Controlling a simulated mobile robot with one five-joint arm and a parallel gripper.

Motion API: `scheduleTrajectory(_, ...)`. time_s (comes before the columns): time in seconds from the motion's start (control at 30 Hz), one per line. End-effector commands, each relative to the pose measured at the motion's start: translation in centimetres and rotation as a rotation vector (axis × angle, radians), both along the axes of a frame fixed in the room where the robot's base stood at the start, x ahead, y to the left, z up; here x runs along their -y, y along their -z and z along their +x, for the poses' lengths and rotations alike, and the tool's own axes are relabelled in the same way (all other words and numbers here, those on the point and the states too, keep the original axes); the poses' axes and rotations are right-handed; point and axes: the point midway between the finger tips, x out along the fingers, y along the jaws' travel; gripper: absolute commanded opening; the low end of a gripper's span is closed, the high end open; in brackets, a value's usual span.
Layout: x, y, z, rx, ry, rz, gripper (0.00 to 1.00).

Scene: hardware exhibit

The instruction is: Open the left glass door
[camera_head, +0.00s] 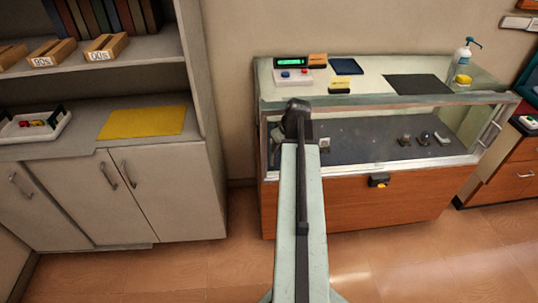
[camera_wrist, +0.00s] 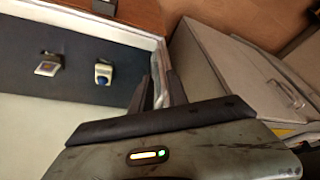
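The glass display case (camera_head: 400,172) stands at the back right, with a pale frame around its front glass and a wood base. Its left end, where the left glass door would be, is largely hidden behind my arm in the head view. My gripper (camera_head: 297,112) is in front of the case's left part, its fingers not clear there. In the wrist view my gripper (camera_wrist: 160,78) has its two dark fingers apart, on either side of a pale upright edge of the case (camera_wrist: 160,60). I cannot tell whether they touch it, or whether that edge is a handle.
A metal handle (camera_head: 489,133) shows at the case's right end. Small exhibits (camera_head: 425,138) lie inside. A dark lock-like box (camera_head: 378,181) sits on the base front. A cabinet with shelves (camera_head: 165,190) stands at left. The floor in front (camera_head: 420,255) is clear.

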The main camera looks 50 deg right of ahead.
Motion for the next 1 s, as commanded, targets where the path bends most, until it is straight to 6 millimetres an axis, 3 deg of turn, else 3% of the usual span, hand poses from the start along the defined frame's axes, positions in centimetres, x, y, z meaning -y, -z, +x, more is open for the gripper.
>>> scheduleTrajectory(0.4, 0.1, 6.7, 2.7, 0.000, -0.003, 0.000, 0.20)
scheduleTrajectory(0.7, 0.0, 6.8, 3.0, 0.000, -0.004, 0.001, 0.20)
scheduleTrajectory(0.73, 0.0, 6.8, 3.0, 0.000, -0.004, 0.001, 0.17)
scheduleTrajectory(0.8, 0.0, 6.8, 3.0, 0.000, -0.004, 0.001, 0.00)
scheduleTrajectory(1.0, 0.0, 6.8, 3.0, -0.001, -0.004, 0.001, 0.00)
